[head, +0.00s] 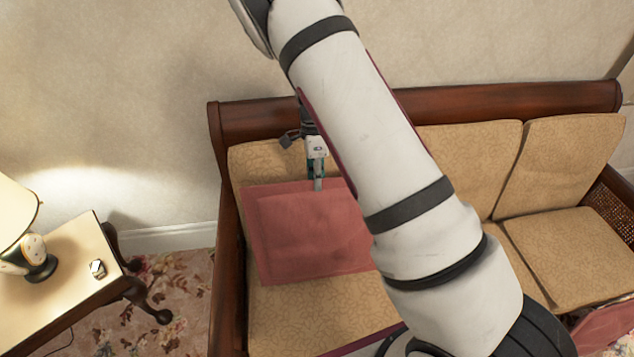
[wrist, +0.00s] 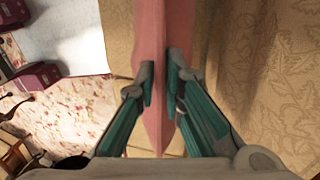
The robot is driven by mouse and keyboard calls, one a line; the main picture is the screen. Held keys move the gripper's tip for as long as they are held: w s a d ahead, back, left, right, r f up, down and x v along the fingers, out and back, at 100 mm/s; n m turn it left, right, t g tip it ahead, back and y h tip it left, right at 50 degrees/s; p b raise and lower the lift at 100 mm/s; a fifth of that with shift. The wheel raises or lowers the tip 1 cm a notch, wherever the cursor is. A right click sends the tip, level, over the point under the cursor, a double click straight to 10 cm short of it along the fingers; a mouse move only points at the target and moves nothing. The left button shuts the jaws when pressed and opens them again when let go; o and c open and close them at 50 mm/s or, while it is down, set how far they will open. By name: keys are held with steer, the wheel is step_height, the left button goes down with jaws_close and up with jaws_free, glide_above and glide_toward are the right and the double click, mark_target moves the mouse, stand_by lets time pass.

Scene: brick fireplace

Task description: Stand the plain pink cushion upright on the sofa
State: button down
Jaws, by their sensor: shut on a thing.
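The plain pink cushion (head: 305,235) is over the left seat of the sofa (head: 420,104), its broad face toward the head camera. My gripper (head: 318,183) is shut on the middle of its top edge. In the wrist view the cushion (wrist: 150,35) shows edge-on as a narrow pink strip between the two fingertips (wrist: 160,83). The cushion looks roughly upright, with its top near the tan back cushion. I cannot tell whether its lower edge touches the seat. My arm hides its right side in the head view.
A side table (head: 65,275) with a lamp (head: 35,255) and a small box-like object (head: 97,268) stands left of the sofa. Tan back cushions (head: 565,160) fill the right side. Another pinkish cushion (head: 602,328) shows at the lower right. The sofa's wooden left arm (head: 226,270) is close to the cushion.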

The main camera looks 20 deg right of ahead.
steer(key=shift+w+d+f+b, duration=0.15)
steer(key=shift+w+d+b, duration=0.05)
steer(key=shift+w+b, duration=0.7)
steer(key=shift+w+d+f+b, duration=0.2)
steer(key=shift+w+b, duration=0.45)
steer(key=shift+w, duration=0.45)
steer(key=c, duration=1.6)
jaws_free()
step_height(320, 180, up, 10)
steer(key=p, duration=0.3)
